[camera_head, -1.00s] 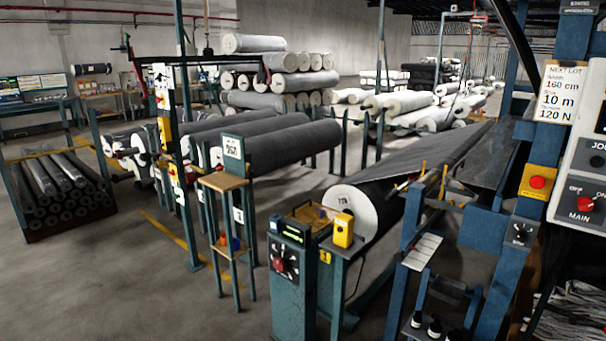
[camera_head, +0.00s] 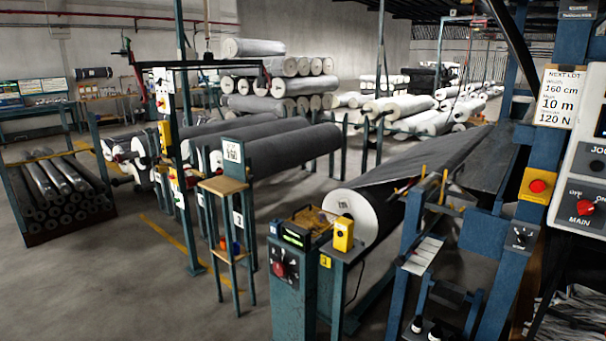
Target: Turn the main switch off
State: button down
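The main switch (camera_head: 586,208) is a red knob on a white panel (camera_head: 588,165) at the right edge. OFF is printed at its upper left, ON at its upper right and MAIN below it. The knob is too small to tell which label it points to. Nothing touches it in this view. My gripper is not in view.
A yellow box with a red button (camera_head: 538,186) and a dark dial (camera_head: 520,236) sit left of the panel on blue posts. A green pedestal (camera_head: 292,290) with another red knob stands at centre front. A big grey roll (camera_head: 353,212) lies behind it. Open floor (camera_head: 130,290) lies at left.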

aim_at(585, 207)
jog(key=u, duration=1.75)
jog(key=k, duration=0.05)
jog(key=z, duration=2.7)
